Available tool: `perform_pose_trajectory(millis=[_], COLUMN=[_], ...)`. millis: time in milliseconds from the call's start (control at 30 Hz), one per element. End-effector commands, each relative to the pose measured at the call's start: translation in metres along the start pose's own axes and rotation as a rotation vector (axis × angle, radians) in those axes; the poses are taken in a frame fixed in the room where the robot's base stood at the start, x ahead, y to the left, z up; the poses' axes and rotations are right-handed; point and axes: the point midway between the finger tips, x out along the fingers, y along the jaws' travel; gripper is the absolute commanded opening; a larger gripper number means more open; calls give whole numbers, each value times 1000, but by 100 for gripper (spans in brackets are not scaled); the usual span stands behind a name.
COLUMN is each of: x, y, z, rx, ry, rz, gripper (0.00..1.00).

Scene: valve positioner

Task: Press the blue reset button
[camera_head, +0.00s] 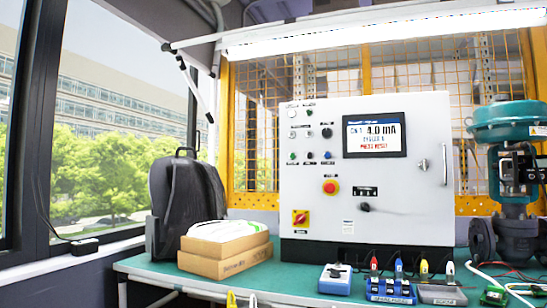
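A white control panel (410,200) stands upright on the green bench. Its upper left face carries rows of small buttons and lamps. My gripper is not in view.
A red emergency stop (330,187) and a red-yellow rotary switch (300,217) are lower on the panel. Cardboard boxes (225,258) and a black case (185,205) stand left. Coloured-lead blocks (391,290) lie in front. A teal valve actuator (507,122) stands right.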

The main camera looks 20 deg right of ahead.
Motion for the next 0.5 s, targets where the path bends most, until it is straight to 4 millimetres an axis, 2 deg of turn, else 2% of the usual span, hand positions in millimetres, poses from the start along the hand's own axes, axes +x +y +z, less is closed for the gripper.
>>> perform_pose_trajectory(millis=[67, 500], x=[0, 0], y=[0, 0], z=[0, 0], rx=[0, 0], ry=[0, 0], rz=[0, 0], gripper=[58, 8])
